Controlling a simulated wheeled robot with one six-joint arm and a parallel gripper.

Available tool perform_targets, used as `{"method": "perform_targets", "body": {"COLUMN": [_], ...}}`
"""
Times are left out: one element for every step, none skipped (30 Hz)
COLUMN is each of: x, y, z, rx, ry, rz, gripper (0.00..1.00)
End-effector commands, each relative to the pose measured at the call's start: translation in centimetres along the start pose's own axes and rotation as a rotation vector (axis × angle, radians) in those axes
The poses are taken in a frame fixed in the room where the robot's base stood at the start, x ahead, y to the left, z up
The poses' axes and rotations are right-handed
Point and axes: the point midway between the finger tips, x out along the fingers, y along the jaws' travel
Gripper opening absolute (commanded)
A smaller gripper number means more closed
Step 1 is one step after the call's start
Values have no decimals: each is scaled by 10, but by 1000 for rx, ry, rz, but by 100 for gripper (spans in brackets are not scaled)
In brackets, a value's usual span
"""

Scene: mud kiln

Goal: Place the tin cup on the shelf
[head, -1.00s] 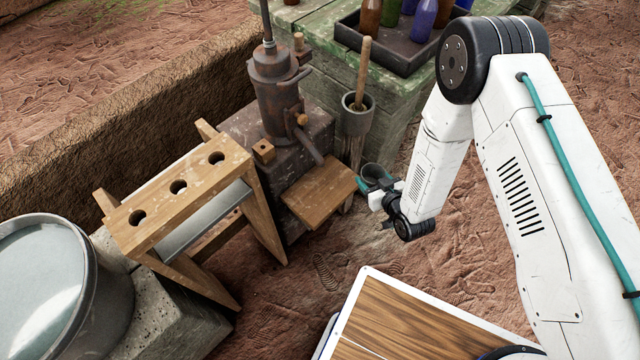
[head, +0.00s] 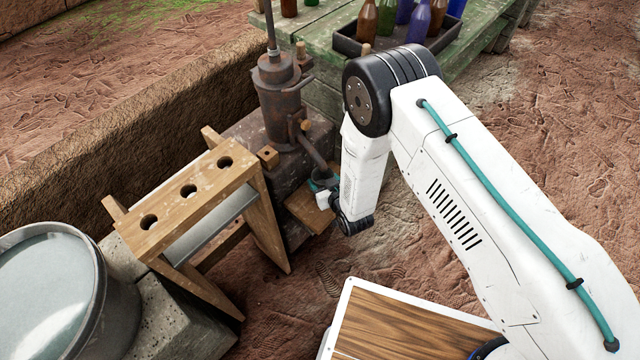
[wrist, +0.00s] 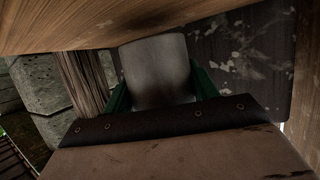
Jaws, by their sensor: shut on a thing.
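My gripper (head: 322,186) is shut on the tin cup (head: 326,174), just below the slanting spout of the rusty press. In the wrist view the grey cup (wrist: 160,72) sits between the green fingers (wrist: 163,90). The shelf (head: 308,214) is a small wooden board low on the front of the press; the cup and gripper overlap its far part in the head view. Wood grain, likely the shelf (wrist: 100,25), crosses the top of the wrist view. I cannot tell whether the cup touches the shelf.
The rusty press (head: 278,95) with its spout stands directly behind the cup. A wooden rack with holes (head: 190,190) is to the left, beside a water-filled tub (head: 45,290). A tray of bottles (head: 345,42) lies on the green table at the back.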

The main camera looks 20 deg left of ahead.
Motion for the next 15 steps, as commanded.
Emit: {"method": "perform_targets", "body": {"x": [3,5,6,6,7,7,6,6,6,6,6,7,7,7,7], "y": [2,2,1,1,1,1,1,2,2,2,2,2,2,2,3], "z": [9,13,15,16,16,15,15,15,15,15,16,16,18,18,18], "rx": [1,1,0,0,0,0,0,0,0,1,1,1,1,1,1], "ry": [-1,-1,0,0,1,1,1,1,1,1,1,1,1,1,1], "rz": [2,2,2,1,1,1,2,2,2,2,2,3,3,3,3], "gripper": [36,36,36,36,36,36,36,36,36,36,36,36,36,36,67]}}
